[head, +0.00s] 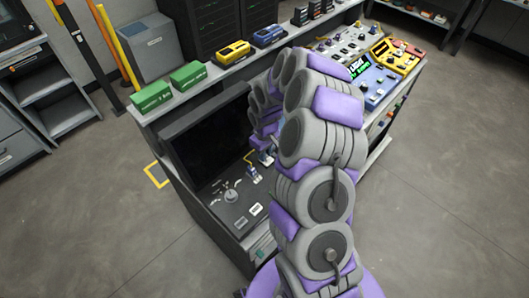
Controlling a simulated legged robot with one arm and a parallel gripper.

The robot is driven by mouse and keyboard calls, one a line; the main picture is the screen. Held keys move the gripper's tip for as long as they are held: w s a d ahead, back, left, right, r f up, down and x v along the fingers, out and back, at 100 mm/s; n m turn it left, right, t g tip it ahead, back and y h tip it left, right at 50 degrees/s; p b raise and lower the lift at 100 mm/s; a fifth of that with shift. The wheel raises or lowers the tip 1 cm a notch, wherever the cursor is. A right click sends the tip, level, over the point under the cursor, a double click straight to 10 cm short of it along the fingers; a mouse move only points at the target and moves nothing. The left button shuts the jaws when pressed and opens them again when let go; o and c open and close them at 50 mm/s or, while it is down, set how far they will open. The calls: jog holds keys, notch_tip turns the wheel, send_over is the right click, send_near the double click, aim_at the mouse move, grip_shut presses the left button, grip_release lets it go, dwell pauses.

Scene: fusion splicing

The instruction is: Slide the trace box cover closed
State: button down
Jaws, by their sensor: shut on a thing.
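My segmented grey and purple arm (318,145) rises from the bottom, bends over at the top and curls down behind itself toward the dark console. Its end is hidden behind its own links, so I cannot make out my gripper's fingers. I cannot pick out a trace box or its cover. The dark console (222,208) has a black screen (212,145), a round knob (231,196) and small blue and white levers (252,171) close to where the arm comes down.
A shelf above the screen holds green boxes (152,96), a yellow device (233,52) and a blue device (268,36). A blue device with a green display (364,72) and a yellow instrument (394,56) stand on the bench at right. The grey floor (450,190) at right is clear.

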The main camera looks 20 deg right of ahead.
aim_at(274, 152)
jog(key=d, duration=0.1)
jog(key=w+d+p, duration=0.1)
jog(key=d, duration=0.1)
jog(key=w+d, duration=0.1)
jog(key=shift+d+r+p, duration=0.1)
jog(key=shift+d+p, duration=0.25)
jog(key=shift+p, duration=0.05)
jog(key=shift+a, duration=0.1)
jog(key=c, duration=1.5)
grip_release()
jog(key=o, duration=0.5)
jog(key=shift+d, duration=0.3)
jog(key=shift+c, duration=0.2)
jog(key=shift+a, duration=0.1)
